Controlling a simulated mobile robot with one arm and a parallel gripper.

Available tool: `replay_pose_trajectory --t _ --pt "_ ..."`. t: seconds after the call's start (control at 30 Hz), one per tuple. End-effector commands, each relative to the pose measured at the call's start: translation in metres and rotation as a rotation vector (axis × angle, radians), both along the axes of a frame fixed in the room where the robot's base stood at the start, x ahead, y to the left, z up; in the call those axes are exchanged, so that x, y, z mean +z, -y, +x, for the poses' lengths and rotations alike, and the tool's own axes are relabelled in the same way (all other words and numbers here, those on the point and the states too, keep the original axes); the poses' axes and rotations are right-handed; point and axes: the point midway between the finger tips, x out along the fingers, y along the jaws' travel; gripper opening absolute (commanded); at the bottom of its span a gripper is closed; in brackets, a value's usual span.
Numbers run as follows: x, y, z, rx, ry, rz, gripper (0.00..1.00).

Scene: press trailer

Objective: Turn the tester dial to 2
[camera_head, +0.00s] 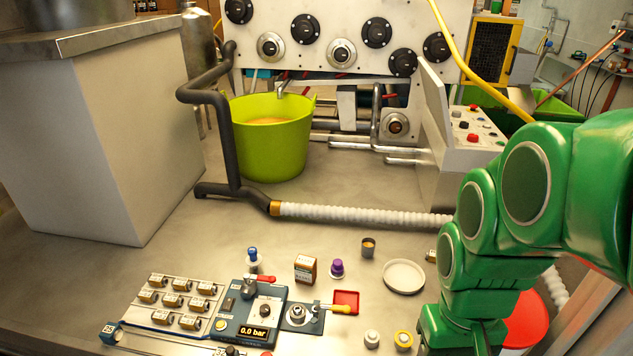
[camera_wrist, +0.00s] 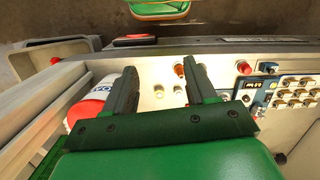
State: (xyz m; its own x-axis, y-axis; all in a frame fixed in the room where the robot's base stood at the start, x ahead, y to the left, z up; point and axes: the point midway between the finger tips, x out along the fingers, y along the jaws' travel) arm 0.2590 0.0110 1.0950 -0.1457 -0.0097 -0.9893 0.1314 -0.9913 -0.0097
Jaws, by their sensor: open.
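The tester is a dark blue box (camera_head: 243,315) at the lower middle of the head view. Its display (camera_head: 254,331) reads 0.0 bar. A small dark round dial (camera_head: 265,311) sits on its top face above the display; its setting is too small to read. The tester also shows in the wrist view, small, at the right (camera_wrist: 257,93). My gripper (camera_wrist: 160,78) shows in the wrist view with two dark fingers spread apart and nothing between them. It is well to the left of the tester there. My gripper is not visible in the head view.
A rack of labelled brown-and-white parts (camera_head: 171,301) lies left of the tester. A ribbed white hose (camera_head: 360,215) crosses behind.

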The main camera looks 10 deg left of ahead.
Motion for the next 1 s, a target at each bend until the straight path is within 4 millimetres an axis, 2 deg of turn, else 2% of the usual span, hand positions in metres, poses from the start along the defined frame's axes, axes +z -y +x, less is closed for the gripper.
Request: replay_pose_trajectory --t 0.1,0.47,0.7,1.0 --pt "-0.003 -0.011 0.028 0.09 0.006 0.008 0.59" --pt "-0.02 -0.054 0.103 0.351 0.026 0.033 0.59" --pt "-0.039 -0.091 0.15 0.521 0.042 0.049 0.59" --pt "-0.071 -0.146 0.201 0.728 0.06 0.07 0.59"
